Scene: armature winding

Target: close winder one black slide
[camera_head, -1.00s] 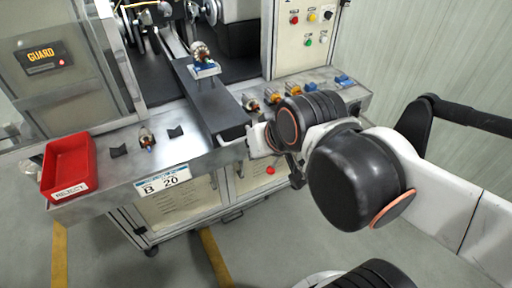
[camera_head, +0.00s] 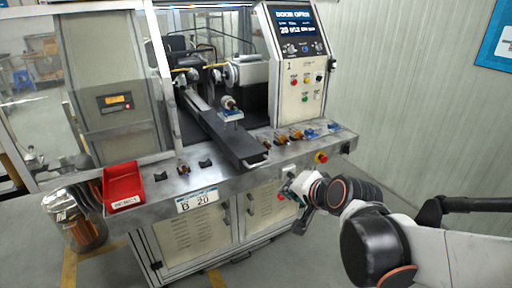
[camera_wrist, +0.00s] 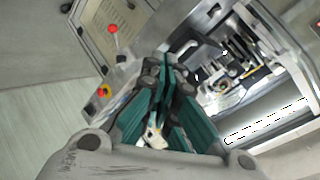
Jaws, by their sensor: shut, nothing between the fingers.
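The black slide (camera_head: 222,133) is a long dark bar reaching out of winder one's open bay, its front end over the metal counter. A copper-coloured armature on a blue and white holder (camera_head: 231,113) sits on it. My gripper (camera_head: 297,186) is to the right of the slide's front end and lower, in front of the counter edge, apart from the slide. Its fingertips are hard to make out there. In the wrist view my gripper's teal fingers (camera_wrist: 165,68) are shut and empty, pointing towards the machine.
A red reject bin (camera_head: 122,186) stands at the counter's left. Several small armatures and blue holders (camera_head: 297,135) line the counter's right side. A red and yellow knob (camera_head: 321,157) is on the front near my arm. The control panel (camera_head: 300,60) reads door open.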

